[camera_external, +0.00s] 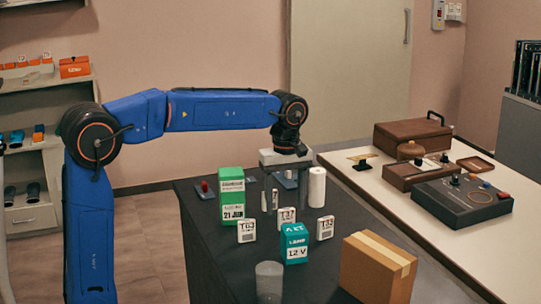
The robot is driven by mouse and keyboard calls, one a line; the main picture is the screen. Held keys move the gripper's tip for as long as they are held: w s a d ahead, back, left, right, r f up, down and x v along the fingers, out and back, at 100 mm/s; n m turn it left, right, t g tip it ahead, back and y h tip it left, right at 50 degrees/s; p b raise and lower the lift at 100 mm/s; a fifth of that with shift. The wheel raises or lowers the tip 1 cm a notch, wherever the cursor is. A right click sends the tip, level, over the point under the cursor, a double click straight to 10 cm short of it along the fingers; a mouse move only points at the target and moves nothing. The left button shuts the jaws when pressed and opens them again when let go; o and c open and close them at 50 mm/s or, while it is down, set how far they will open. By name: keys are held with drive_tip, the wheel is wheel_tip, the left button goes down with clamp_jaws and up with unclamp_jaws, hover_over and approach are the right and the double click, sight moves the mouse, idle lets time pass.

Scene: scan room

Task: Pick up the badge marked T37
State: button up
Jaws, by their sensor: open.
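The badge marked T37 (287,216) is a small white tile with dark print. It stands upright on the dark table, behind the teal lamp box and partly hidden by it. A similar badge marked T63 (246,230) stands to its left. Another white badge (325,227) stands to its right; its print is too small to read surely. My gripper (287,178) points down over the far part of the table, above and behind the T37 badge and apart from it. It is open, and I see nothing held in it.
A green box (231,197) stands at left, a white roll (317,187) at right. The teal box (294,246), a clear cylinder (269,282) and a cardboard box (377,268) are nearer the camera. A pale table (450,248) with cases lies to the right.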

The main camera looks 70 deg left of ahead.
sight(287, 209)
drive_tip(key=shift+w+d+f, duration=0.15)
drive_tip(key=shift+f, duration=2.2)
drive_tip(key=shift+c, duration=0.6)
drive_tip(key=c, duration=1)
drive_tip(key=shift+r, duration=0.1)
